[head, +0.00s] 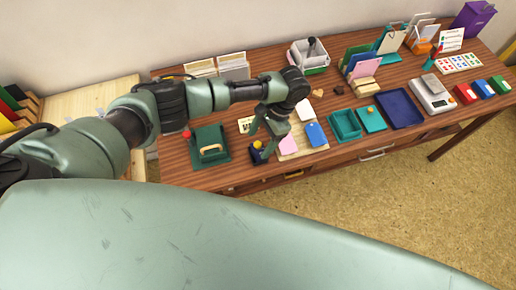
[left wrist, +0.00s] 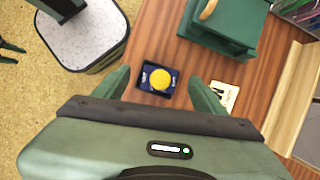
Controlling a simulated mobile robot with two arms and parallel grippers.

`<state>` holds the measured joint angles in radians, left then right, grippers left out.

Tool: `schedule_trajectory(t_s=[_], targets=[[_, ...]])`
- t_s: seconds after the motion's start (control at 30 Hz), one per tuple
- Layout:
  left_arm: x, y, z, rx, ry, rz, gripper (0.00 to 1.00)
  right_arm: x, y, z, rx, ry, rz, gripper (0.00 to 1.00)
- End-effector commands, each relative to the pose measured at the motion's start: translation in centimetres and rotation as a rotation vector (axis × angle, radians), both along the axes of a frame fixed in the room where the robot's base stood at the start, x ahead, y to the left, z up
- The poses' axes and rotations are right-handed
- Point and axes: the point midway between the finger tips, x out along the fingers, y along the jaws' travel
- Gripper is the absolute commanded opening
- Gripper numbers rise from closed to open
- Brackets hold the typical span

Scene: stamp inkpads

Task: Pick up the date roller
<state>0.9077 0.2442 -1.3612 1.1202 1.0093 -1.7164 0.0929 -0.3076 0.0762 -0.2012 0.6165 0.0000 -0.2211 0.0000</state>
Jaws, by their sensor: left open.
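A small dark blue block with a round yellow top, which I take to be the date roller (head: 257,153), stands near the front edge of the wooden table. It also shows in the left wrist view (left wrist: 147,91), with its yellow top facing the camera. My left gripper (head: 262,138) is open and points down over it. In the left wrist view my left gripper (left wrist: 160,83) has one finger on each side of the block, with gaps on both sides. How far the fingertips are above the block is hard to tell. My right gripper is not in view.
A green pad with a wooden handle (head: 211,146) stands left of the block. A board with pink and blue cards (head: 302,150) lies close on its right. Teal trays (head: 344,124), a blue tray (head: 400,108) and a scale (head: 432,94) stand farther right.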

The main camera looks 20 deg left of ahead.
Motion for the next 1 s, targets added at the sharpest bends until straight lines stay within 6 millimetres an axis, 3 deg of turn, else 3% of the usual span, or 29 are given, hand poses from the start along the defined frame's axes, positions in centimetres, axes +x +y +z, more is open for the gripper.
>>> schedule_trajectory(t_s=[0.17, 0.5, 0.53, 0.77, 0.8, 1.0], targets=[[-0.6, 0.3, -2.5, 0.002, 0.002, 0.001, 0.71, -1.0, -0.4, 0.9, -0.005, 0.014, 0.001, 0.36], [-0.8, 0.6, -3.6, -0.001, 0.001, -0.001, 0.71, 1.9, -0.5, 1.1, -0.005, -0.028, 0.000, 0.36], [-0.8, 0.6, -3.6, -0.001, 0.001, -0.001, 0.68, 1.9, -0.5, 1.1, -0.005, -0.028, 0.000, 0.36], [-0.8, 0.6, -3.6, -0.001, 0.001, 0.000, 0.04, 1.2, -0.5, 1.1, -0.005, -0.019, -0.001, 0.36], [-0.8, 0.6, -3.6, -0.001, 0.001, 0.000, 0.00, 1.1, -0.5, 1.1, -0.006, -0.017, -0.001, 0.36], [-0.8, 0.6, -3.5, -0.001, 0.001, 0.000, 0.00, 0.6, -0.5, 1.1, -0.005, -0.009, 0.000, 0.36]])
